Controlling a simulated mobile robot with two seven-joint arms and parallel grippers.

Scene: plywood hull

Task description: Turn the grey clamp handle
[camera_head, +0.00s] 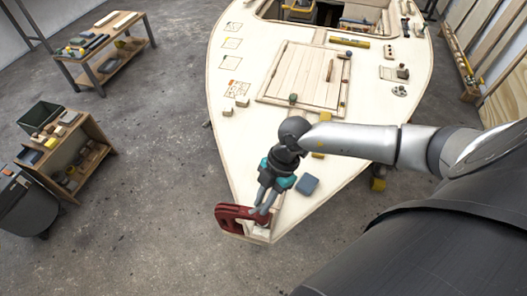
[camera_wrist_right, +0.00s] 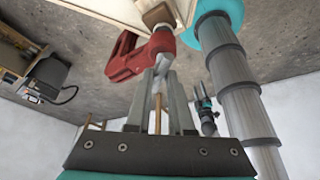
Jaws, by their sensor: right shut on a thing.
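A red clamp (camera_head: 232,217) sits at the tip of the plywood hull's bow (camera_head: 300,222) in the head view. It also shows in the right wrist view (camera_wrist_right: 128,62), close ahead of the fingers. My right gripper (camera_head: 262,207) reaches down to the clamp, its fingers at the clamp's right end. In the right wrist view the fingertips of my right gripper (camera_wrist_right: 164,75) are close together at the clamp's end, shut on the clamp handle. The handle is mostly hidden between them. A small dark and teal part behind, seemingly my left gripper (camera_wrist_right: 207,112), is too small to read.
Small blocks (camera_head: 242,102) and a hatch panel (camera_head: 303,75) are farther back. A shelf cart (camera_head: 100,135) and a workbench (camera_head: 120,75) stand left. The floor left of the bow is clear.

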